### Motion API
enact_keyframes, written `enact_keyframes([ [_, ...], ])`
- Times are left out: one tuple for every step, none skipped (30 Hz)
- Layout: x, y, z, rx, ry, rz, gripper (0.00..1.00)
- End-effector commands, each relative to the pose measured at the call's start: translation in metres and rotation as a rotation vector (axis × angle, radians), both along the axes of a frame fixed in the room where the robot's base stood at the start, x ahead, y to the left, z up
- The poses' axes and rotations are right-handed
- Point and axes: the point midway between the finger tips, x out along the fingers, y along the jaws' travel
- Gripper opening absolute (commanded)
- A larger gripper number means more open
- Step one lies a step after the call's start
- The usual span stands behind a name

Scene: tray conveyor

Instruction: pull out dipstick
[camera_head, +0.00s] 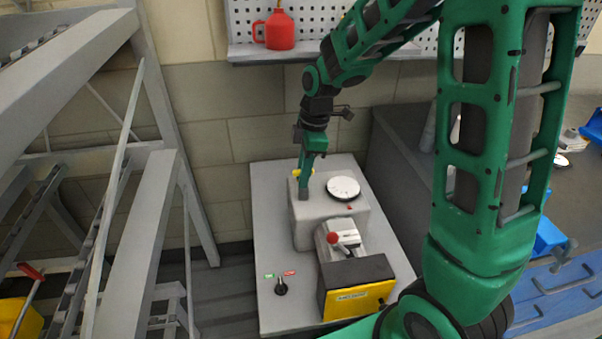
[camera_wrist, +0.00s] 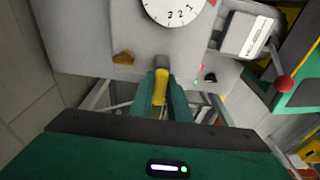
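The grey gearbox-like housing (camera_head: 320,222) stands on a light-grey bench, with a white dial on top. My gripper (camera_head: 304,192) points down at the left side of the housing. In the wrist view my gripper (camera_wrist: 162,68) has its green fingers close together around a narrow yellow piece (camera_wrist: 160,88), which looks like the dipstick's handle. The fingers look shut on it. The dipstick's lower part is hidden, so I cannot tell how far it sits in the housing. A separate small yellow part (camera_wrist: 124,57) sits on the housing beside the fingers; yellow (camera_head: 310,172) also shows behind the gripper in the head view.
The dial (camera_head: 343,188) is close to the right of the gripper. A red-knobbed lever (camera_head: 334,238) and a yellow-and-black box (camera_head: 357,289) stand nearer. A black switch (camera_head: 281,287) is on the bench. Metal stairs (camera_head: 130,230) are at left; a red can (camera_head: 279,30) is on the shelf.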

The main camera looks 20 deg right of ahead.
Motion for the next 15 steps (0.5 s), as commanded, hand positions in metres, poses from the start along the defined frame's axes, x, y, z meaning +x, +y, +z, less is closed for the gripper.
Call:
enact_keyframes([
  [0.0001,0.0,0.0,0.0,0.0,0.0,0.0],
  [0.0001,0.0,0.0,0.0,0.0,0.0,0.0],
  [0.0001,0.0,0.0,0.0,0.0,0.0,0.0],
  [0.0001,0.0,0.0001,0.0,0.0,0.0,0.0],
  [0.0001,0.0,0.0002,0.0,0.0,0.0,0.0],
  [0.0002,0.0,0.0005,0.0,0.0,0.0,0.0],
  [0.0002,0.0,0.0009,0.0,-0.001,0.0,0.0],
  [0.0002,0.0,0.0015,0.0,-0.001,0.0,0.0],
  [0.0002,0.0,0.0024,0.0,-0.001,0.0,0.0],
  [0.0002,0.0,0.0032,0.0,-0.001,0.0,0.0],
  [0.0002,0.0001,0.0041,0.0,0.0,0.0,0.0],
  [0.0002,0.0,0.0051,0.0,0.0,0.0,0.0],
  [0.0002,0.0001,0.0059,0.0,0.0,0.0,0.0],
  [0.0002,0.0001,0.0067,0.0,0.0,0.0,0.0],
  [0.0003,0.0001,0.0076,0.0,0.0,0.0,0.0],
])
